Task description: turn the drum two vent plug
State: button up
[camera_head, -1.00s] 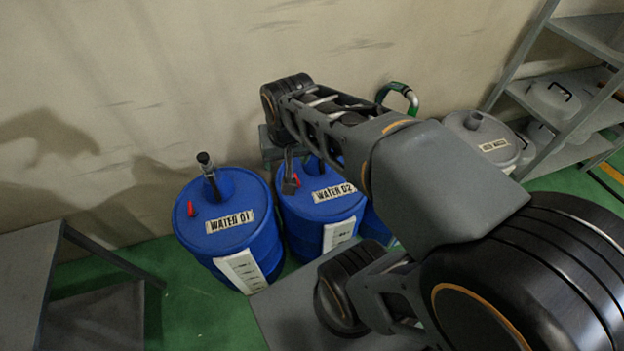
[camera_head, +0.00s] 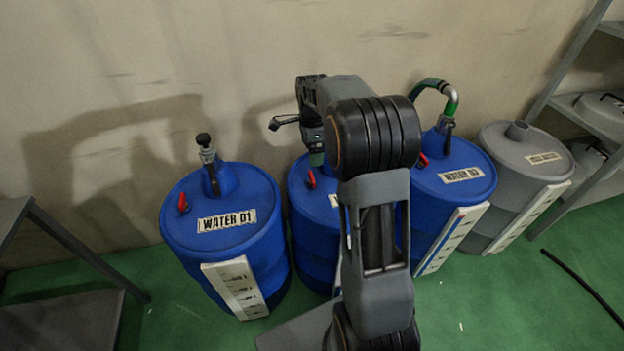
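The drum two (camera_head: 305,212) is a blue drum in the middle of the row, largely hidden behind my arm. Its red vent plug (camera_head: 311,179) shows on the left part of its top, just left of my arm. My gripper (camera_head: 315,142) is above the back of this drum, behind the plug in the picture. Its fingers are mostly hidden by my wrist. A dark, thin lever-like part juts left beside it; I cannot tell whether it belongs to the gripper or the drum's fitting. I see no clear contact with the plug.
Blue drum one (camera_head: 228,245), with a tap and red plug, stands left. Blue drum three (camera_head: 452,190), with a green hose, and a grey drum (camera_head: 525,165) stand right. A wall is close behind. A shelf (camera_head: 590,115) is far right, a table (camera_head: 15,212) left.

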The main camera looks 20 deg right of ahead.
aim_at(312, 176)
notch_tip(312, 176, down, 11)
jog(key=b, duration=0.3)
jog(key=shift+r, duration=0.15)
jog(key=c, duration=0.9)
